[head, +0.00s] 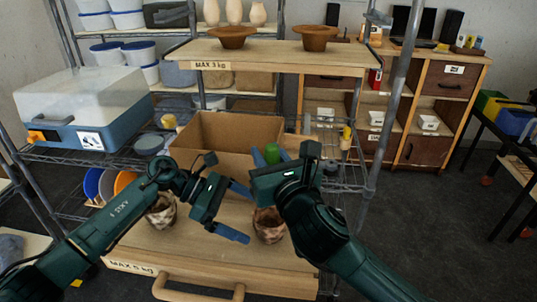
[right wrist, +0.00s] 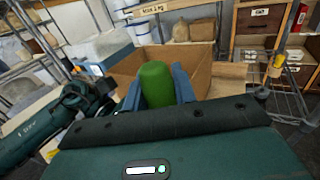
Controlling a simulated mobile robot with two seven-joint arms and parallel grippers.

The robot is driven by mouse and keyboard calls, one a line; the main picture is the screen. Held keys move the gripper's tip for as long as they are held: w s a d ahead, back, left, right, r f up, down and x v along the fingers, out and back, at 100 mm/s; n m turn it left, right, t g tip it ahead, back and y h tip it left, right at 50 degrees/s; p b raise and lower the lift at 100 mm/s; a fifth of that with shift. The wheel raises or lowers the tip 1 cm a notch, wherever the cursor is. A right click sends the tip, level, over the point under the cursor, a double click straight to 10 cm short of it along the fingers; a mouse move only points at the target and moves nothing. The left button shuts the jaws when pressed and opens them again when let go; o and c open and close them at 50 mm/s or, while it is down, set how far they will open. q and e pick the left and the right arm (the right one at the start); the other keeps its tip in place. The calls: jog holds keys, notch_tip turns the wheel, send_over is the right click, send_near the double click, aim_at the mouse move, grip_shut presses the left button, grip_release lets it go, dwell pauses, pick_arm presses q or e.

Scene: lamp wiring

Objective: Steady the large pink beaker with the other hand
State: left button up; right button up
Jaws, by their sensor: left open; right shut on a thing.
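I see no large pink beaker in either view. My right gripper (head: 271,160) is shut on a green rounded object (head: 272,153), held up near the front right of the open cardboard box (head: 226,132). In the right wrist view the green object (right wrist: 157,84) stands between the two blue fingers, with the box (right wrist: 197,58) behind it. My left gripper (head: 238,211) is open and empty, its blue fingers pointing right, above the wooden shelf (head: 200,258). A mottled brown pot (head: 269,226) is on the shelf, right of the left fingers and partly hidden by my right gripper.
Another mottled pot (head: 162,212) stands on the shelf behind my left arm. An upper board (head: 265,56) holds two terracotta bowls (head: 316,38). A metal rack post (head: 387,120) rises at the right. A clear-lidded bin (head: 80,110) is at the left. The front middle of the shelf is clear.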

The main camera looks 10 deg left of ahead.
aim_at(256, 219)
pick_arm(q)
jog(key=shift+x, duration=3)
jog(key=shift+c, duration=0.6)
jog(key=c, duration=1.2)
jog(key=shift+c, duration=0.6)
